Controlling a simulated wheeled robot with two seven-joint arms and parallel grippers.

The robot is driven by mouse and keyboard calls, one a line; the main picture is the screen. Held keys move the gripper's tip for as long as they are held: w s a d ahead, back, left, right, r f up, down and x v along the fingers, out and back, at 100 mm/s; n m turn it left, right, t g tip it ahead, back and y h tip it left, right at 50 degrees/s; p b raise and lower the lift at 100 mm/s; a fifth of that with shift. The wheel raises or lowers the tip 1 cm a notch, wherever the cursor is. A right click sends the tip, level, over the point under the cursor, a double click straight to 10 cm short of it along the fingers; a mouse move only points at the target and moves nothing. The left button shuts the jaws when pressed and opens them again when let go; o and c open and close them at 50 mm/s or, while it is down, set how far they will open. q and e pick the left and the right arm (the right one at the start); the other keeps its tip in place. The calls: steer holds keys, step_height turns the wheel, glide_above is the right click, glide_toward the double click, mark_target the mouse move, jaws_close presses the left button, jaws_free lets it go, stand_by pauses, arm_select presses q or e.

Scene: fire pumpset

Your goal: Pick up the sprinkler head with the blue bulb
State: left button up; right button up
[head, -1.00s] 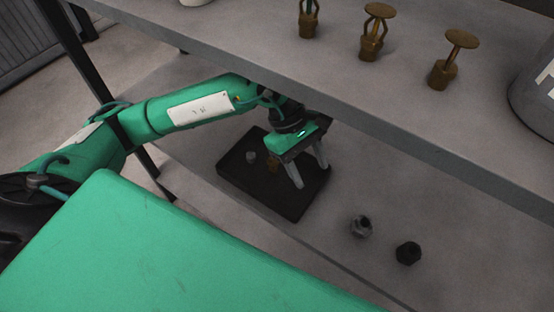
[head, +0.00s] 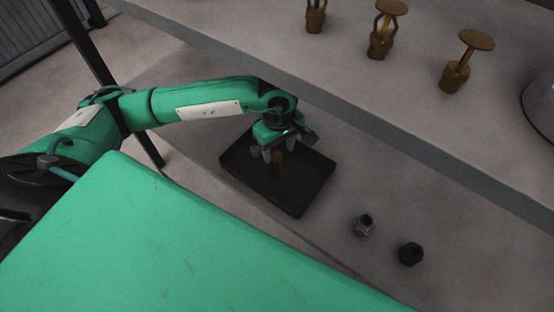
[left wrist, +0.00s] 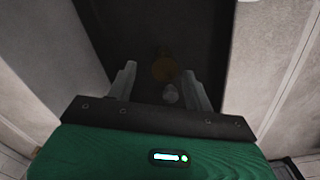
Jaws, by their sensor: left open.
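My left gripper (head: 285,153) is open on the lower shelf, its fingers reaching down over a dark tray (head: 300,204). A small brass piece (head: 277,158) is in the tray close to the fingers. In the left wrist view a dim brass disc (left wrist: 165,68) lies between and just beyond the open fingertips, with a grey piece (left wrist: 171,95) nearer. Brass sprinkler heads stand upright on the upper shelf: one cut by the top edge (head: 315,18), one with an orange bulb (head: 381,42), one at right (head: 457,75). I cannot make out a blue bulb. My right gripper is out of view.
The upper shelf's front edge (head: 400,144) runs diagonally above the lower shelf. A grey fitting (head: 362,226) and a black fitting (head: 410,253) lie right of the tray. A dark shelf post (head: 95,75) stands at left. A cylindrical container (head: 540,100) is at the right edge.

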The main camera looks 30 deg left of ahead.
mark_target(277, 155)
arm_select(q)
steer(key=f, duration=0.4)
steer(key=shift+s+f+p, duration=0.1)
steer(key=shift+s+p, duration=0.25)
steer(key=shift+f, duration=0.55)
steer(key=c, duration=1)
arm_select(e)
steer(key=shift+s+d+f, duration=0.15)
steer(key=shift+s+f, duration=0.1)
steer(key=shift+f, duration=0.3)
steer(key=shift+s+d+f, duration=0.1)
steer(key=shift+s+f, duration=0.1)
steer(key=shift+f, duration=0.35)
